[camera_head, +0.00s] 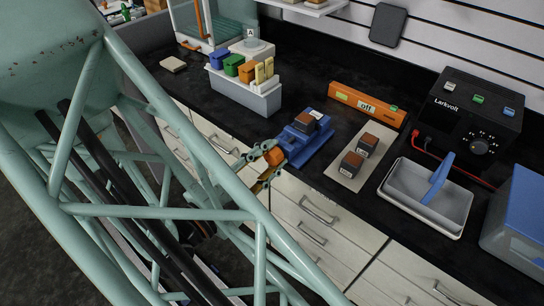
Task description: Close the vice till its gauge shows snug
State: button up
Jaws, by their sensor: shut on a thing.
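The blue vice (305,147) stands near the front edge of the dark bench. A small dark block with a brown top and a white label (304,124) sits at its jaws; I cannot tell whether the jaws touch it. My gripper (271,165) is at the vice's front end, shut on the orange handle (275,157). An orange gauge box (367,104) behind the vice has a display that reads "off".
A grey tray (427,198) with a blue handle and a black Larkvolt unit (463,117) with red leads stand further right. A grey bin (246,96) with coloured items stands left.

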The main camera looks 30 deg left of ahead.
jog(key=shift+m, duration=0.6)
jog(key=o, duration=0.9)
jog(key=shift+s+a, duration=0.3)
jog(key=shift+s, duration=1.65)
jog(key=shift+s+a, duration=0.25)
jog(key=shift+s, duration=1.75)
jog(key=shift+s+a, duration=0.3)
jog(key=shift+s, duration=1.65)
